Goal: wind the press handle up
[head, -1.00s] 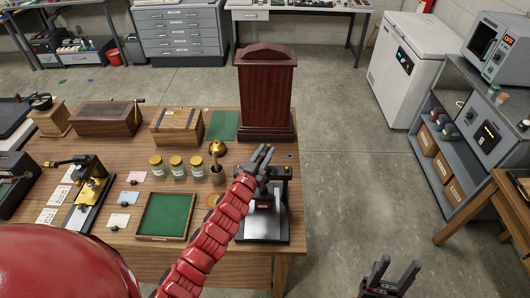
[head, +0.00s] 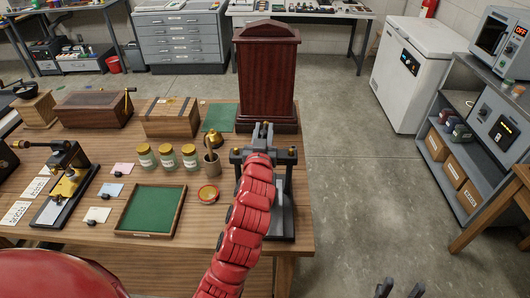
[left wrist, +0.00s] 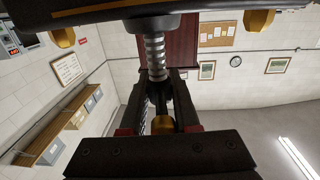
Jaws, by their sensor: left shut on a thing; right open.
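The press (head: 281,222) stands at the right end of the wooden table, with a dark upright frame over a metal base. My left gripper (head: 262,131) is at the top of the press, and my red forearm covers much of it. The left wrist view shows the threaded screw (left wrist: 155,52) running from the dark crossbar (left wrist: 98,12) to between my fingers. My left gripper (left wrist: 160,100) is shut there on the press handle, which is mostly hidden; a brass piece (left wrist: 164,124) shows between the fingers. My right gripper (head: 401,289) is open and empty at the bottom edge, beyond the table.
A dark red wooden case (head: 266,75) stands close behind the press. A pestle and mortar (head: 211,162), a round tin (head: 208,194), jars (head: 168,157) and a green-lined tray (head: 150,210) lie to its left.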

